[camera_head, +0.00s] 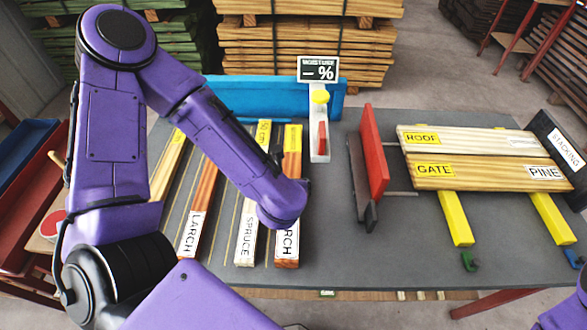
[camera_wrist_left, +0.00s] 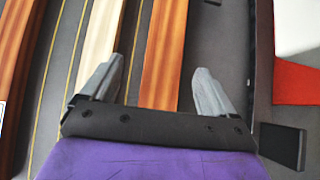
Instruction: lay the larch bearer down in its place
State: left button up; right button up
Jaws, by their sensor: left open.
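Two reddish larch bearers lie on the grey table, one labelled LARCH (camera_head: 192,233) at left and one (camera_head: 291,165) farther right, its label partly covered by my left arm. A pale spruce bearer (camera_head: 246,232) lies between them. My right gripper is not in view.
Pale boards marked ROOF, GATE and PINE (camera_head: 485,165) lie across two yellow bars (camera_head: 455,218) by a STACKING sign (camera_head: 562,145). A red upright plate (camera_head: 375,150) and a meter reading "– %" (camera_head: 318,70) stand mid-table. Another pale bearer (camera_head: 166,168) lies far left.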

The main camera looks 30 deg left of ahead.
pick_arm(q)
jog(key=b+x, duration=0.1)
jog(key=x, duration=0.1)
jog(key=shift+w+a+f, duration=0.15)
jog(key=shift+f, duration=0.2)
jog(key=x, duration=0.1)
jog(key=p+x, duration=0.1)
jog(key=x, duration=0.2)
jog(key=shift+w+d+f, duration=0.25)
jog(key=shift+w+f, duration=0.05)
jog(key=shift+w, duration=0.05)
jog(key=shift+w+a+f, duration=0.15)
jog(key=shift+f, duration=0.05)
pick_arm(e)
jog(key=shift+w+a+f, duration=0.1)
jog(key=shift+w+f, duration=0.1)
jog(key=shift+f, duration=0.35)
pick_arm(q)
jog(key=c, duration=1.5)
jog(key=shift+r, duration=0.15)
jog(key=shift+c, duration=0.7)
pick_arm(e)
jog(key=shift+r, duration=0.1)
